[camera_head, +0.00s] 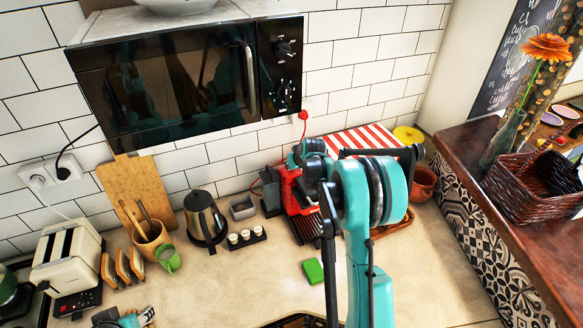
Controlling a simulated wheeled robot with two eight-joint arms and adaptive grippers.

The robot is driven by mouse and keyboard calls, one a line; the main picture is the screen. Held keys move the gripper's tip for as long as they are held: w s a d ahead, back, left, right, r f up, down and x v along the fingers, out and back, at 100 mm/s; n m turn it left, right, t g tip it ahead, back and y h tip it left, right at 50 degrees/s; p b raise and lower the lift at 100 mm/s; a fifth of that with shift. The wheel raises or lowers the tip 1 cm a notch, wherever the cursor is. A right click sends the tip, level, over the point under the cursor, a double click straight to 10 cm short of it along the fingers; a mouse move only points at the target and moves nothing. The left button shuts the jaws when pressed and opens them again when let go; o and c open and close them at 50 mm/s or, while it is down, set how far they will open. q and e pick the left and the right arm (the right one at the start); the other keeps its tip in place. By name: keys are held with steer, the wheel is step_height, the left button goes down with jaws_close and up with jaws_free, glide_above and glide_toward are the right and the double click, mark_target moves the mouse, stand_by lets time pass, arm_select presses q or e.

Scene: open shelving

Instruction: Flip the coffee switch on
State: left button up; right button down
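A red coffee machine (293,192) with dark parts on its left side stands on the counter against the tiled wall. My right arm (372,190) rises from the bottom and covers much of the machine's right side. The far end of this arm reaches close to the machine, but I cannot make out the gripper's fingers or whether anything touches. The switch cannot be made out. Only a small part of my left arm (132,319) shows at the bottom left edge; its gripper is not visible.
A microwave (180,85) hangs above the counter. A kettle (205,218), a tray of small cups (246,238) and a green sponge (313,271) sit left of my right arm. A toaster (66,255) is far left; a wicker basket (530,188) is on the right ledge.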

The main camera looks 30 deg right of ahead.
steer(key=shift+r, duration=0.1)
arm_select(q)
steer(key=shift+r, duration=0.25)
arm_select(e)
steer(key=shift+w+r, duration=0.1)
steer(key=shift+r, duration=0.05)
arm_select(q)
steer(key=shift+r+p, duration=0.25)
steer(key=shift+p, duration=0.15)
arm_select(e)
steer(key=shift+r, duration=0.65)
steer(key=shift+r, duration=0.15)
steer(key=r+p, duration=0.1)
steer(key=r, duration=0.1)
steer(key=r+p, duration=0.1)
steer(key=r, duration=0.1)
steer(key=shift+s+a+r+p, duration=0.2)
steer(key=shift+r+p, duration=0.05)
steer(key=shift+p, duration=0.1)
arm_select(q)
steer(key=shift+s+d+r+b, duration=0.2)
steer(key=shift+d+r+b, duration=0.35)
steer(key=shift+r, duration=0.2)
arm_select(e)
steer(key=s+r, duration=0.5)
steer(key=s, duration=0.3)
steer(key=shift+r, duration=0.15)
